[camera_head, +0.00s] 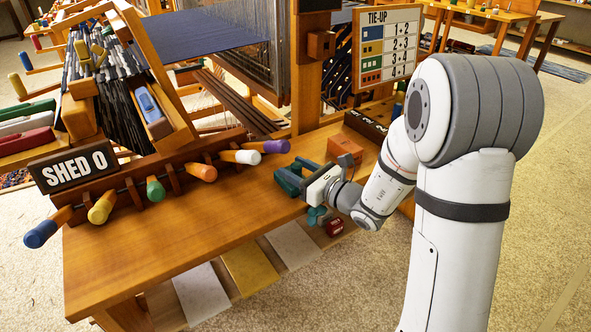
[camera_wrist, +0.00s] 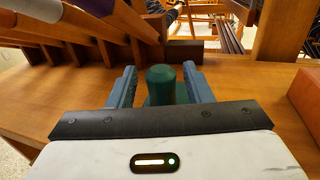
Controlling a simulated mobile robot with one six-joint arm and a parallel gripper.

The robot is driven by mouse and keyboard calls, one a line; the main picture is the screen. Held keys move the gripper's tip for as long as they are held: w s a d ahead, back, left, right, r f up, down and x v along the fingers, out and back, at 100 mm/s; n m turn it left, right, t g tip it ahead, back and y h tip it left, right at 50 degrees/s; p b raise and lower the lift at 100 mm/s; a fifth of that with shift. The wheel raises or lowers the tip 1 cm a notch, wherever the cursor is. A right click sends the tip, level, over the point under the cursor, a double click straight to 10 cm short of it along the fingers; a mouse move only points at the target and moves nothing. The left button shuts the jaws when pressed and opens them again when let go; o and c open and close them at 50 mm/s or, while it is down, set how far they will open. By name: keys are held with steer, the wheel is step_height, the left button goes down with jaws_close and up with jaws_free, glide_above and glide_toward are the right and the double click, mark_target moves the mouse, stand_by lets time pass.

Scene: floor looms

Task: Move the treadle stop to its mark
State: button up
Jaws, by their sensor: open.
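My gripper (camera_head: 289,174) is low over the right part of the wooden bench. In the wrist view its two blue-grey fingers (camera_wrist: 160,72) are open, one on each side of a dark green round-topped peg (camera_wrist: 161,84). The peg's lower part is hidden by my gripper's body. It may be the treadle stop, but no label shows this. I cannot pick out the stop's mark in either view.
Coloured pegs (camera_head: 202,172) line a rack along the bench's back, left of my gripper. A "SHED 0" sign (camera_head: 72,165) stands at the left. An orange block (camera_head: 345,149) is close behind my gripper. White and yellow panels (camera_head: 250,266) lie below the bench. The bench's front left is clear.

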steer(key=shift+c, duration=0.5)
jaws_close()
